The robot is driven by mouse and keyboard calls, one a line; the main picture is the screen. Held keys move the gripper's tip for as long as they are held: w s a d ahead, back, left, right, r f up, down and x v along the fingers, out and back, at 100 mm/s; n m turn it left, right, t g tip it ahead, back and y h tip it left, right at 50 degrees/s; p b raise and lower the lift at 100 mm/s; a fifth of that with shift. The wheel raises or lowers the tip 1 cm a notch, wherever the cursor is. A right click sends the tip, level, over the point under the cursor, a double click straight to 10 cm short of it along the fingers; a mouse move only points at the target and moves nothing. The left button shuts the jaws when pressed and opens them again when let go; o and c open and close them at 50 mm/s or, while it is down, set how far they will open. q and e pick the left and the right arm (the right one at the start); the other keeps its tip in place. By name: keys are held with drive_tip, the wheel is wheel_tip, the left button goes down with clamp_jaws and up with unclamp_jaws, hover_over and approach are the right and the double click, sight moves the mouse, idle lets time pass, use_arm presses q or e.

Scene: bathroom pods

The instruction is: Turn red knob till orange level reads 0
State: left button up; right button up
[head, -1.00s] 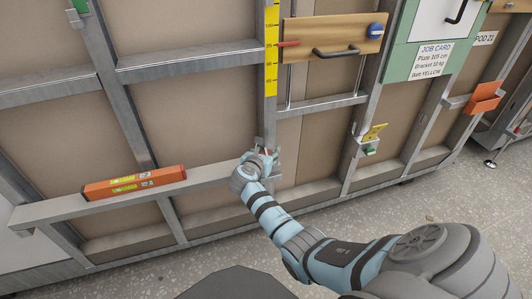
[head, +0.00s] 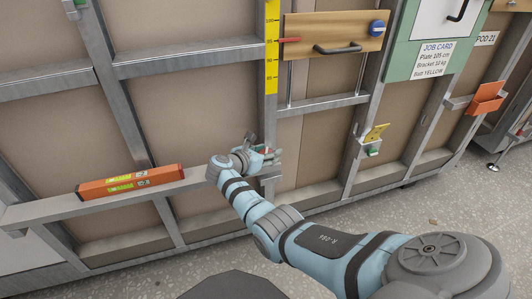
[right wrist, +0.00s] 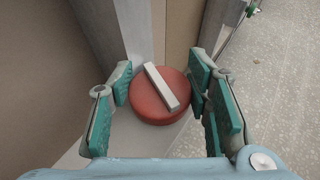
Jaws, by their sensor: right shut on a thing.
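The red knob (right wrist: 160,95) is round with a pale bar across its face, slanted from upper left to lower right in the right wrist view. My right gripper (right wrist: 160,92) has its green-padded fingers on both sides of the knob and is shut on it. In the head view my right gripper (head: 262,158) is at the frame's lower rail, and its fingers hide most of the knob. The orange level (head: 130,182) lies on the rail to the left, with yellow-green vials; its readings are too small to read. My left gripper is not in view.
A yellow scale strip (head: 271,50) stands above the knob, beside a wooden plate (head: 332,32) with a dark handle. A yellow bracket (head: 376,133) and an orange holder (head: 486,98) are to the right.

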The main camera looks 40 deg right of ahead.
drive_tip(key=o, duration=1.2)
drive_tip(key=shift+s+f, duration=0.15)
drive_tip(key=shift+f, duration=0.3)
drive_tip(key=shift+r, duration=0.15)
drive_tip(key=v, duration=1.1)
drive_tip(key=shift+a+r, duration=0.2)
drive_tip(key=shift+a, duration=0.2)
